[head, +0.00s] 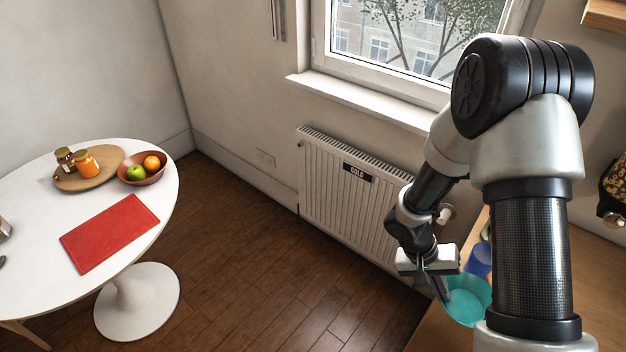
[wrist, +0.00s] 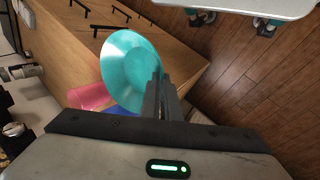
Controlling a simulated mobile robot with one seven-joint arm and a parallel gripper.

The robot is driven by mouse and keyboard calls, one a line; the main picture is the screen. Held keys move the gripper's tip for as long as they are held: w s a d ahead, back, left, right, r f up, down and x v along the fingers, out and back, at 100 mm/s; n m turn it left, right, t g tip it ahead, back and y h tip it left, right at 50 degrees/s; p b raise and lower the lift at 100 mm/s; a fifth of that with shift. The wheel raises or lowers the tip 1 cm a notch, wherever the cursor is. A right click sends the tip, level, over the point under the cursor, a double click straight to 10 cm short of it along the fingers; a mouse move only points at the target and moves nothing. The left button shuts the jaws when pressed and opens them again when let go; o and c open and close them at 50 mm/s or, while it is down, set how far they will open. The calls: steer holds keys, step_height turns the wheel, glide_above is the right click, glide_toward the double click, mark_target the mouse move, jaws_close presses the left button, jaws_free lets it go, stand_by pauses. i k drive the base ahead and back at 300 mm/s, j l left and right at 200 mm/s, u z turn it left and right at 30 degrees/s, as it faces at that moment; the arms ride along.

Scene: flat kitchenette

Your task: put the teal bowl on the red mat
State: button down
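The teal bowl (head: 468,304) is at the wooden counter on the right, below my arm. In the wrist view the teal bowl (wrist: 128,66) shows its open inside. My gripper (head: 440,287) is at the bowl's left rim. In the wrist view my gripper's fingers (wrist: 160,92) are close together with the rim between them, one finger over the inside and one outside. I cannot tell whether the bowl touches the counter. The red mat (head: 110,233) lies flat and empty on the white round table at the left.
The white table (head: 40,290) also holds a wooden board (head: 68,183) with jars and a fruit bowl (head: 142,178). A blue cup (head: 479,260) stands behind the teal bowl; a pink cup (wrist: 88,96) shows in the wrist view. Open floor (head: 260,270) and a radiator (head: 345,200) lie between.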

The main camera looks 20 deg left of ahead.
mark_target(108, 230)
steer(key=j+u, duration=0.1)
steer(key=u, duration=0.4)
steer(key=i+u, duration=0.1)
steer(key=u, duration=0.4)
steer(key=i+j+u, duration=0.1)
steer(key=u, duration=0.4)
steer(key=i+u, duration=0.25)
steer(key=u, duration=0.15)
steer(key=i+u, duration=0.2)
steer(key=u, duration=0.2)
steer(key=i+u, duration=0.25)
steer(key=u, duration=0.15)
steer(key=i+l+u, duration=0.25)
steer(key=i+l, duration=0.5)
